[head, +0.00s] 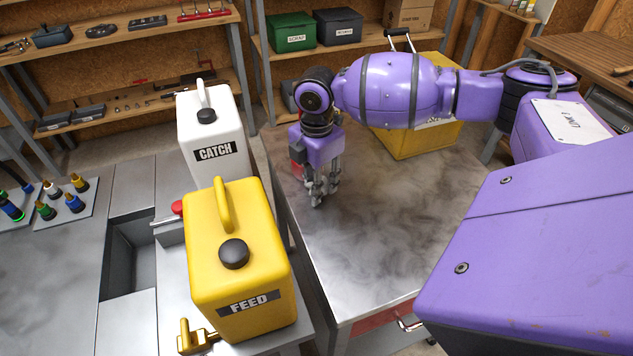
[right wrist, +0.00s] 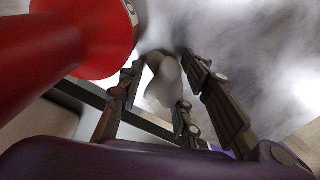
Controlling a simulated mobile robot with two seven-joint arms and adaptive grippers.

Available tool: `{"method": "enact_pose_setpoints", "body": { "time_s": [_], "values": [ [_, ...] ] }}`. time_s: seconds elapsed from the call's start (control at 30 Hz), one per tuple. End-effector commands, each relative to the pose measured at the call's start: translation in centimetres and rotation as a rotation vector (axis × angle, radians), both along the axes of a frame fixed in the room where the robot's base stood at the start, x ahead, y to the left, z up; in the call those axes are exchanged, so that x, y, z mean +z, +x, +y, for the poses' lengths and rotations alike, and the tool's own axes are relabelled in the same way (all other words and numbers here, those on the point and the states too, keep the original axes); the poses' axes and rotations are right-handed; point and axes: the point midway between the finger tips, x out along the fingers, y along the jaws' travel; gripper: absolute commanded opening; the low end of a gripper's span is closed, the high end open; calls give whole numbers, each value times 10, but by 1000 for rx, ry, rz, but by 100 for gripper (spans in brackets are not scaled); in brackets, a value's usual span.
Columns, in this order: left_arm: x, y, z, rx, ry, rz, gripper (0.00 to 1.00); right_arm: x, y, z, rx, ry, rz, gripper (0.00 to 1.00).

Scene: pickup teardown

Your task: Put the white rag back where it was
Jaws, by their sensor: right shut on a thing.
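My right gripper (head: 318,196) points down over the smoky grey metal tabletop (head: 400,215), close to its left edge. In the right wrist view its fingers (right wrist: 160,78) are closed around a small bunched pale thing (right wrist: 167,88), which looks like the white rag. The rag can hardly be made out in the head view, where the fingers cover it. I cannot tell whether it touches the tabletop. My left gripper is not in view.
A red object (right wrist: 85,35) stands right beside the right gripper; part of it shows behind the wrist (head: 297,158). A white CATCH can (head: 212,130) and a yellow FEED can (head: 235,285) stand left. A yellow box (head: 405,145) is at the back. The tabletop's front is clear.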

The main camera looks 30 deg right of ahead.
Motion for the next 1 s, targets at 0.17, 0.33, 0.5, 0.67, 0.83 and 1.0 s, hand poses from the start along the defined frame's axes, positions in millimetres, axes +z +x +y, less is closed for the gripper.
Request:
{"method": "enact_pose_setpoints", "body": {
  "time_s": [0.17, 0.33, 0.5, 0.67, 0.83, 1.0],
  "values": [
    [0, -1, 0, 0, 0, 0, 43, -4, 0, 0, 0, 0, 0, 11],
    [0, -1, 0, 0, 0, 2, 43, -3, 0, 0, 0, 0, 0, 40],
    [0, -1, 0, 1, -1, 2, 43, -3, 0, 0, 0, 0, 0, 40],
    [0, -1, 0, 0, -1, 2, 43, 7, 1, 0, 0, 0, -2, 40],
    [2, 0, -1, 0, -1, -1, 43, 41, 1, 0, 1, 0, -5, 40],
    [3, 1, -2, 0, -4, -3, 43, 78, 1, 0, 0, 0, -4, 40]
  ]
}}
